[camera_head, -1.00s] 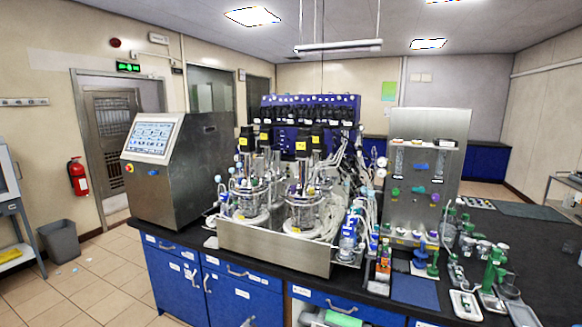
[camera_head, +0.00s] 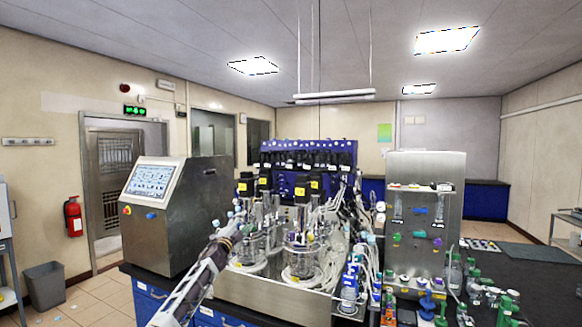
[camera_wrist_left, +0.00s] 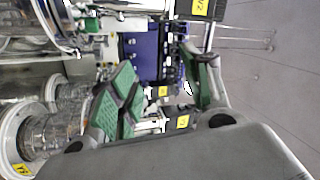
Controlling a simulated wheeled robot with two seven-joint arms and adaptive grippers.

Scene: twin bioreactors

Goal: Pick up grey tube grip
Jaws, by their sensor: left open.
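My left gripper (camera_head: 236,232) reaches in front of the left glass vessel (camera_head: 250,245) of the twin bioreactors. In the left wrist view its two green-padded fingers (camera_wrist_left: 160,82) are spread apart with nothing between them. Vessel glass and metal head plates lie at the left of that view, on their side. The right glass vessel (camera_head: 303,256) stands to the right of the gripper. I cannot pick out the grey tube grip among the crowded tubes and fittings. My right gripper is not in view.
A steel control console (camera_head: 178,215) with a touchscreen stands left of the arm. A steel pump panel (camera_head: 425,215) stands right of the vessels. Several bottles and green-capped items crowd the bench at right. A metal tray wall (camera_head: 262,296) runs in front of the vessels.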

